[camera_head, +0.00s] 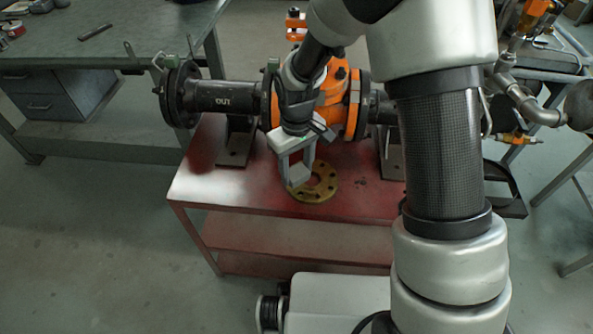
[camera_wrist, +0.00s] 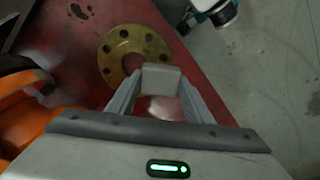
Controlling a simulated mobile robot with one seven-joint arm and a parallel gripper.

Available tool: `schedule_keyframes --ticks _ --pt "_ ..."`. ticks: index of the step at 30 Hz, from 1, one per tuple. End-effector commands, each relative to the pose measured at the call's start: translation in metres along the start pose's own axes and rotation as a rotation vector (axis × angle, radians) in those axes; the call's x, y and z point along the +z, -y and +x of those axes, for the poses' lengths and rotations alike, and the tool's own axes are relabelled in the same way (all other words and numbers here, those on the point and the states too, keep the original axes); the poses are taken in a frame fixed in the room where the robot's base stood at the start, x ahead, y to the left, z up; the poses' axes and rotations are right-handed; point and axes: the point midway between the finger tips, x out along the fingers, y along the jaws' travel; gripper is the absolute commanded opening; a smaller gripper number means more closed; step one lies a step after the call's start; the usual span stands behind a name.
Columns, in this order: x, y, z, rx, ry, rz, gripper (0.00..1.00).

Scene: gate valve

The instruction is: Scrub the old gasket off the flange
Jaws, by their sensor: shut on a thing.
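A yellow-brown round flange (camera_head: 325,188) with a ring of bolt holes and an open centre lies flat on the red table. It also shows in the wrist view (camera_wrist: 113,56), just beyond my fingertips. I cannot tell old gasket from bare metal on its face. My gripper (camera_head: 298,173) is over the left part of the flange, pointing down. Its fingers are shut on a small grey block (camera_wrist: 161,77), which overlaps the flange's near edge in the wrist view. I cannot tell whether the block touches the flange. The gripper hides part of the flange in the head view.
An orange valve (camera_head: 336,104) with dark pipe ends (camera_head: 205,97) stands on brackets right behind the flange, close to my arm. The red table (camera_head: 215,185) is clear to the left. A grey workbench (camera_head: 110,40) stands at the back left, and pipework (camera_head: 520,98) at the right.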

Motion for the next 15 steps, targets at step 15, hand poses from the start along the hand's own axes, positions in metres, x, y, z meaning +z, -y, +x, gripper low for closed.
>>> schedule_keyframes --ticks 15 --pt "-0.003 -0.003 -0.043 0.0 0.0 0.004 0.18"
